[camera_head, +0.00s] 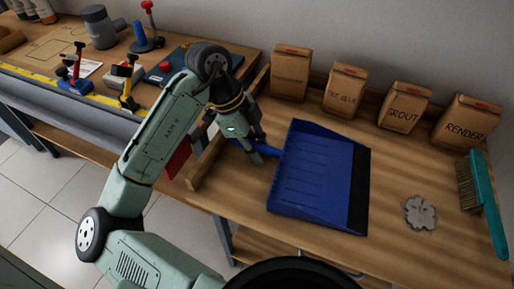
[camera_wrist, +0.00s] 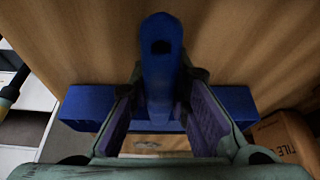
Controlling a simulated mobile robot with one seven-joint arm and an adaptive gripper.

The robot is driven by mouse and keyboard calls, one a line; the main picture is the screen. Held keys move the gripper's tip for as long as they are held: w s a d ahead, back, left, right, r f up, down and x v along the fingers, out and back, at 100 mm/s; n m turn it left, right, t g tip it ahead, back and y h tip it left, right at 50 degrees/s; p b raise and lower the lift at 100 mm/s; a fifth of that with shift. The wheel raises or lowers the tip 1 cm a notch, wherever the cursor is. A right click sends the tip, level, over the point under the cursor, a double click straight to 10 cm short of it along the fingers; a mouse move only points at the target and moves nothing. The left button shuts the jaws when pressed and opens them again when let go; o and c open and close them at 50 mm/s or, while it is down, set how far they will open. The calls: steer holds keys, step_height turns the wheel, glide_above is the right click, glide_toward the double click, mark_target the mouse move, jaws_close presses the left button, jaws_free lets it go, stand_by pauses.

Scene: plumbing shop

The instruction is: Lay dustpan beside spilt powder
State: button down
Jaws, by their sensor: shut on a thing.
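The blue dustpan (camera_head: 312,178) is over the wooden bench, left of the powder, its dark front lip facing right. I cannot tell whether it touches the wood. My gripper (camera_head: 262,149) is at the dustpan's left end, shut on its handle. In the wrist view the blue handle (camera_wrist: 161,60) stands between my jaws (camera_wrist: 164,100), with the pan's wider body behind it, partly hidden by the jaws. The spilt powder (camera_head: 420,212) is a small grey patch on the bench, apart from the dustpan's lip with bare wood between them.
A teal brush (camera_head: 483,204) lies right of the powder. Several paper bags, including grout (camera_head: 404,105) and render (camera_head: 462,121), stand along the wall. A low wooden ledge (camera_head: 211,150) edges the bench's left side. Another bench (camera_head: 115,62) with tools is at left.

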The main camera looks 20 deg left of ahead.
steer(key=c, duration=1.4)
jaws_free()
steer(key=shift+c, duration=0.2)
steer(key=v, duration=1.2)
steer(key=shift+r, duration=0.1)
